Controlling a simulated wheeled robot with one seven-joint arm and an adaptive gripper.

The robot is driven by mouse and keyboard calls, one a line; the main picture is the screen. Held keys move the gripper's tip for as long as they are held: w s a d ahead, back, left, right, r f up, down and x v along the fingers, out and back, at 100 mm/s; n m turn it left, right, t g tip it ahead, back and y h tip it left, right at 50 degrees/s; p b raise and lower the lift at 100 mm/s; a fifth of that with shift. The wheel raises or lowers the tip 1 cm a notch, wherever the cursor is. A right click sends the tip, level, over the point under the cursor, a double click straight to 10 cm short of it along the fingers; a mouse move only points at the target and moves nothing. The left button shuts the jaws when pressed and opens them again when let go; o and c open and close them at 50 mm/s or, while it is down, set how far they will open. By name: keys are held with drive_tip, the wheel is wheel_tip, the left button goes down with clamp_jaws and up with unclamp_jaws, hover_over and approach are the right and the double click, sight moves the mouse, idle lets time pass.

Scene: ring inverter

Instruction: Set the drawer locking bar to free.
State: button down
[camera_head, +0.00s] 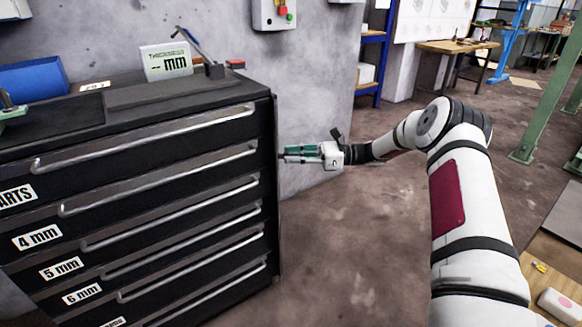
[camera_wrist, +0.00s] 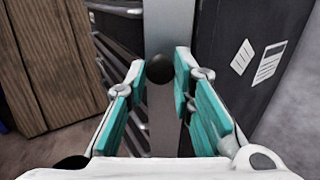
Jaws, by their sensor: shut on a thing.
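The black drawer cabinet (camera_head: 150,200) stands at the left in the head view, with several drawers that look closed. The locking bar (camera_wrist: 163,25) is a grey upright strip in the wrist view, with drawer fronts to its left and a dark side panel to its right. A round black knob (camera_wrist: 160,69) sits on the bar. My gripper (camera_head: 287,154) reaches in from the right at the cabinet's front right edge, level with the upper drawers. Its teal fingers are closed around the knob in the wrist view. The bar is hard to make out in the head view.
A wooden block or panel (camera_wrist: 48,65) stands at the left in the wrist view. Bare floor (camera_head: 340,240) lies right of the cabinet. A blue shelf (camera_head: 373,60) stands behind.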

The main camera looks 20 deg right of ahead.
drive_tip(key=shift+w+d+f+n+g+y+b, duration=0.15)
drive_tip(key=shift+w+d+n+g+b, duration=0.15)
drive_tip(key=shift+n+g+b, duration=0.7)
drive_tip(key=shift+w+d+r+n+g+y+b, duration=0.15)
drive_tip(key=shift+w+n+g+b, duration=0.3)
drive_tip(key=shift+g, duration=0.85)
drive_tip(key=shift+b, duration=0.3)
drive_tip(key=c, duration=1.4)
unclamp_jaws()
drive_tip(key=shift+n+g, duration=0.25)
drive_tip(key=shift+g, duration=0.05)
drive_tip(key=shift+o, duration=0.2)
wheel_tip(320, 180, up, 10)
drive_tip(key=shift+c, duration=0.2)
